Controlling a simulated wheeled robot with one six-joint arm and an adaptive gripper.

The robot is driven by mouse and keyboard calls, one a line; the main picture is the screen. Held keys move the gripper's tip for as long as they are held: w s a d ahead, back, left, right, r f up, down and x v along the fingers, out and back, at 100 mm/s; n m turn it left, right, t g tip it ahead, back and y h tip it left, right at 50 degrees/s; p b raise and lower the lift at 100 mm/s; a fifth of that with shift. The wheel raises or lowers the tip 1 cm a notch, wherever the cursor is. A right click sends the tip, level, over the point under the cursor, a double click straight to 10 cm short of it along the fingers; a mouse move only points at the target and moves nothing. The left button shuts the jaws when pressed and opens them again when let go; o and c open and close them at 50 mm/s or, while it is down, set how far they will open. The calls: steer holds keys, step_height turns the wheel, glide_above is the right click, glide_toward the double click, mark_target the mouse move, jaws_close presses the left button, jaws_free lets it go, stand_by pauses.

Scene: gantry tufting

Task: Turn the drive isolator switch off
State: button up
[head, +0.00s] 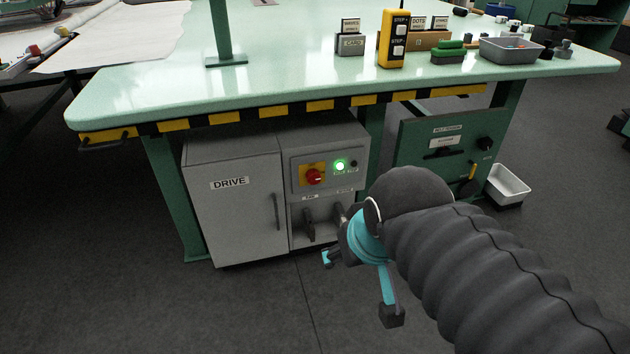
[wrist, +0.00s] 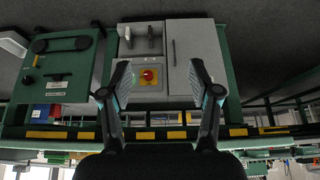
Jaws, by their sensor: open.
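The drive isolator switch (head: 313,177) is a red rotary knob on a yellow plate, on the front of the grey DRIVE cabinet (head: 232,200) under the bench. A green lamp (head: 339,166) beside it is lit. The knob's exact angle is too small to tell. My gripper (head: 358,287) is open and empty, in front of and below the cabinet's right part, apart from the switch. In the wrist view, which is upside down, the red knob (wrist: 148,75) appears between the two spread fingers (wrist: 160,72), still beyond them.
A green panel (head: 445,150) with a lever and knobs stands to the right, near a white bin (head: 508,184). The bench top (head: 270,70) with its striped edge overhangs the cabinet. The floor in front is clear.

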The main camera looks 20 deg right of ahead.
step_height(320, 180, down, 10)
steer(key=w+d+f+g+b, duration=0.1)
steer(key=w+d+g+b, duration=0.1)
steer(key=g+b, duration=0.15)
steer(key=m+t+b, duration=0.3)
steer(key=t+b, duration=0.5)
steer(key=t, duration=0.8)
glide_toward(315, 179)
steer(key=w, duration=1)
steer(key=shift+w+r, duration=0.1)
steer(key=shift+w, duration=0.1)
